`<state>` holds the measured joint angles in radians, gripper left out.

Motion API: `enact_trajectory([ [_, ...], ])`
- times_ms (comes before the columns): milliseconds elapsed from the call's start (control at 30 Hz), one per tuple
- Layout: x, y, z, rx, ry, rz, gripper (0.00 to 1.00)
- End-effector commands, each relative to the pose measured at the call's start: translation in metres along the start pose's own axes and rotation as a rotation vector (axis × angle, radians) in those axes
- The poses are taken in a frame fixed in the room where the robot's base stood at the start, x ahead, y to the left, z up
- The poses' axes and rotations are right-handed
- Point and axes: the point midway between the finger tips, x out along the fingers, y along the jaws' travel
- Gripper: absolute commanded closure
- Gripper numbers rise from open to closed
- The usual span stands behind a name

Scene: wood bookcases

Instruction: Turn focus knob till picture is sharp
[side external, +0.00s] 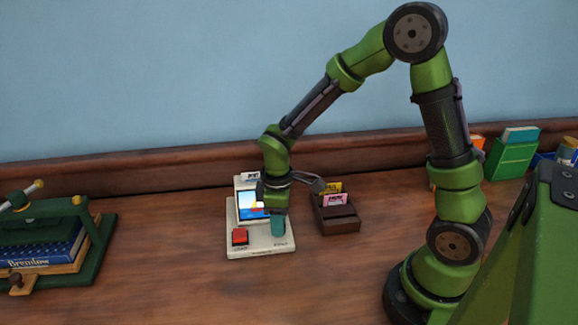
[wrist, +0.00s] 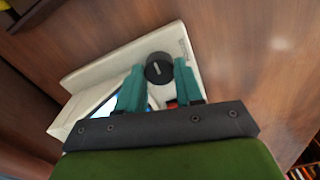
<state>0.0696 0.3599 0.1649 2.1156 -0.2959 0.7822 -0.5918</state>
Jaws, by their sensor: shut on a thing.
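The focus device is a cream box (side external: 262,250) with an upright panel. Its small screen (side external: 252,206) shows a picture with blue and orange, partly covered by my arm; I cannot tell how sharp it is. A red button (side external: 240,236) sits at the front left of the base. In the wrist view the black round knob (wrist: 158,68) with a pale pointer line lies between my teal fingertips. My gripper (wrist: 160,78) is shut on the knob. In the side view my gripper (side external: 278,226) reaches down to the right part of the base and hides the knob.
A dark wooden card holder (side external: 338,218) with yellow and pink cards stands close to the right of the device. A green press (side external: 100,240) holding a blue book stands at the left. The front table is clear.

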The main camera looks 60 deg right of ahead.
Motion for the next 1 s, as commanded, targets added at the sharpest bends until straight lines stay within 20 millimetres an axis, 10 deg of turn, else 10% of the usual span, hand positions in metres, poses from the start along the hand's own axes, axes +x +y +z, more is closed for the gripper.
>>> enact_trajectory([
  [1000, -0.001, 0.0004, 0.0, 0.512, 0.001, 0.001, 0.95],
])
